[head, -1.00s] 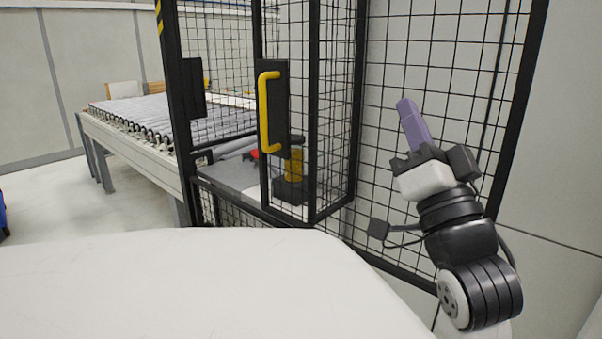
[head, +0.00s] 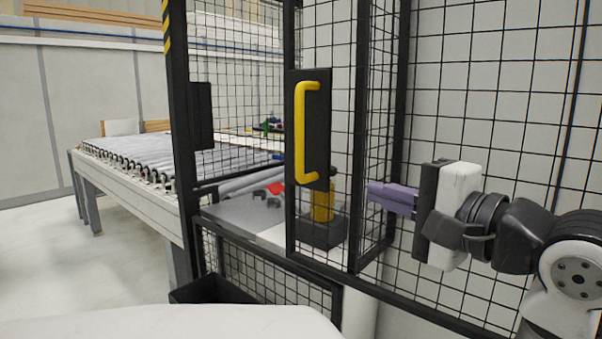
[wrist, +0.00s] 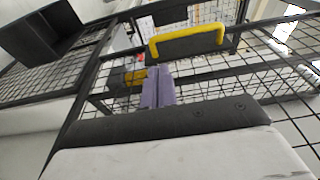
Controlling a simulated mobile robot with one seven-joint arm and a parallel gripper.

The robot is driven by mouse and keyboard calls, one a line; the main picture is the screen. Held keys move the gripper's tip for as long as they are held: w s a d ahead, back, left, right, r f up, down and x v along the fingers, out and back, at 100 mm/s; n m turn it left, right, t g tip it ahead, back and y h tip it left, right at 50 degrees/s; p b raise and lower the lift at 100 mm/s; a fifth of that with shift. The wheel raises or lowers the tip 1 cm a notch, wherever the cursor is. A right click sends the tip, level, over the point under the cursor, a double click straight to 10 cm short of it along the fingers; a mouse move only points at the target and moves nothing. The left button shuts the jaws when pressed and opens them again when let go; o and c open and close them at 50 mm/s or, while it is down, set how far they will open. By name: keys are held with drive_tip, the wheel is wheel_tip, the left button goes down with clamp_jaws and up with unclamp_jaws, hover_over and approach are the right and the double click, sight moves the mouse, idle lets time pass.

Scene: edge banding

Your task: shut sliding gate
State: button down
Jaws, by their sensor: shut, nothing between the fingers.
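The sliding gate is a black-framed mesh panel (head: 291,225) with a yellow handle (head: 300,140) on a black plate. A gap lies between its left edge and the black post (head: 180,150), so the gate stands partly open. My gripper (head: 372,194) has purple fingers, which are shut and empty. It points left, to the right of and lower than the handle, in front of the mesh. In the wrist view, the fingers (wrist: 158,78) point toward the yellow handle (wrist: 187,42), apart from it in the picture. The exact depth between them is hard to tell.
A roller conveyor (head: 140,165) runs behind the fence at left. Inside the opening, a grey table surface (head: 235,212) carries small parts and a yellow-and-black device (head: 322,205). A black bin (head: 205,292) sits low at the post. Fixed mesh fencing stands right of the gate.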

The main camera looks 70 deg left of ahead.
sight(302, 169)
drive_tip(key=p+x, duration=0.1)
drive_tip(key=x, duration=1.3)
drive_tip(key=shift+f, duration=0.1)
